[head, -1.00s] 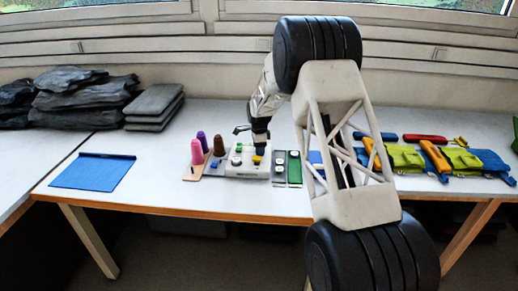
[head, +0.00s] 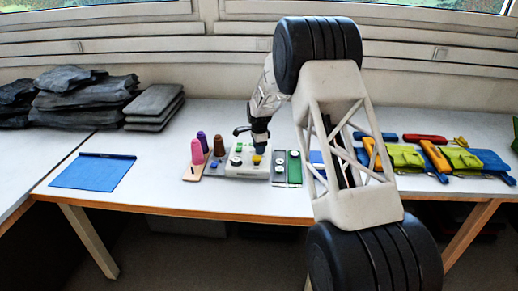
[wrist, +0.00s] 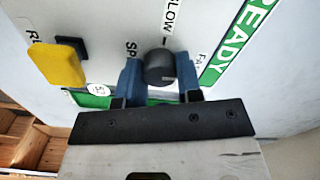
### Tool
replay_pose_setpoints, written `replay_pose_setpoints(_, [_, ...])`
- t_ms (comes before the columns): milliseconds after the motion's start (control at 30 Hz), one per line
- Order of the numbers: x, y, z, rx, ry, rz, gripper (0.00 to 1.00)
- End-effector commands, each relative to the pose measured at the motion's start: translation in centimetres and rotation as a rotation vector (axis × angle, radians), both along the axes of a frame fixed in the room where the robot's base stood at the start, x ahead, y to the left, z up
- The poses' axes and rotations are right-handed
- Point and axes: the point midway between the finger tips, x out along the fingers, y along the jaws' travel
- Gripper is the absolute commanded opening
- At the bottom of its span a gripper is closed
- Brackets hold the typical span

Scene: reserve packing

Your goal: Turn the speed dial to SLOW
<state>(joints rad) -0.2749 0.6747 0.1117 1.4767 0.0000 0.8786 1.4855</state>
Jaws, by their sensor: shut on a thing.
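The speed dial (wrist: 160,67) is a round black knob on a pale panel in the wrist view. The SLOW label (wrist: 172,14) is beyond it, the partly covered FAST label (wrist: 200,63) to its right, and the partly covered SPEED label (wrist: 130,50) to its left. My gripper (wrist: 159,85) is shut on the dial, with one blue finger on each side. Where the dial points is not clear. In the head view my gripper (head: 259,145) is down at the white control box (head: 247,173); the dial cannot be made out there.
A yellow rocker or button (wrist: 57,65) and a small black part (wrist: 71,46) are left of the dial. A green READY strip (wrist: 240,42) is on the right. Thread cones (head: 197,152) stand left of the box, and a green-and-grey board (head: 294,168) is to its right.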

Motion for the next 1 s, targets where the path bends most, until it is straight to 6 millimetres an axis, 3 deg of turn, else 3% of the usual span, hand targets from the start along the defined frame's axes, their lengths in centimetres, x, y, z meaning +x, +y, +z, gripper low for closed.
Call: replay_pose_setpoints(1000, [0.01,0.07,0.14,0.001,-0.001,0.893,0.09])
